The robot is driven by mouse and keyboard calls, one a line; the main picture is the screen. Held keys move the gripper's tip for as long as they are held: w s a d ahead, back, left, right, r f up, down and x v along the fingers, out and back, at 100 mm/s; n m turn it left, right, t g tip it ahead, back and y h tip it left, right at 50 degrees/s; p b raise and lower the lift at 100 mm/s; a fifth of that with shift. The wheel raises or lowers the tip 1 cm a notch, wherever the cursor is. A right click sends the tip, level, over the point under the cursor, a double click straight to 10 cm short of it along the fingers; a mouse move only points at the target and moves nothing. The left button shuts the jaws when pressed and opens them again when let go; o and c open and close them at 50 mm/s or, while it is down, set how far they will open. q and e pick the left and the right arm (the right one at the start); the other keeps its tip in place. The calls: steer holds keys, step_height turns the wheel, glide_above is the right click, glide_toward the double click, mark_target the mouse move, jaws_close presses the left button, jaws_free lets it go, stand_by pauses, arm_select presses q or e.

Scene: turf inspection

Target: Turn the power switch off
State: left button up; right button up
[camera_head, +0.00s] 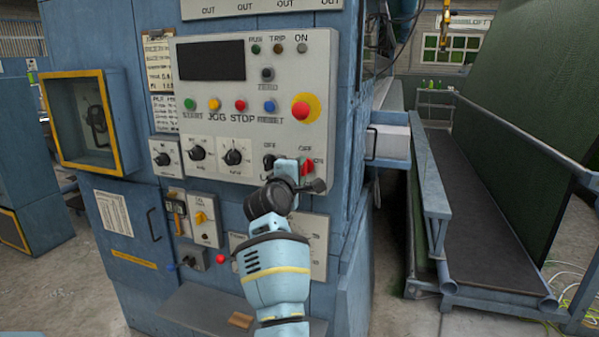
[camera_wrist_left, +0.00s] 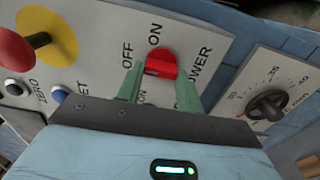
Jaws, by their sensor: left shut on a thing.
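The red power switch (camera_head: 307,168) is at the lower right of the light control panel, with an OFF label above it and an ON label to its right. My left gripper (camera_head: 300,178) is in front of it and partly covers it and the POWER label. In the left wrist view the red switch (camera_wrist_left: 162,62) sits between the two green fingers of my left gripper (camera_wrist_left: 160,85). The fingers are shut on it. I cannot tell exactly which label the switch points to. My right gripper does not show.
A red emergency stop knob (camera_head: 301,110) on a yellow disc is above the switch. Several coloured buttons and a dark display (camera_head: 210,60) are to the left. A black dial (camera_wrist_left: 268,104) is near the fingers. A walkway (camera_head: 480,200) with rails is at the right.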

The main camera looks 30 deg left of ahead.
arm_select(q)
steer(key=o, duration=1)
steer(key=shift+s, duration=0.1)
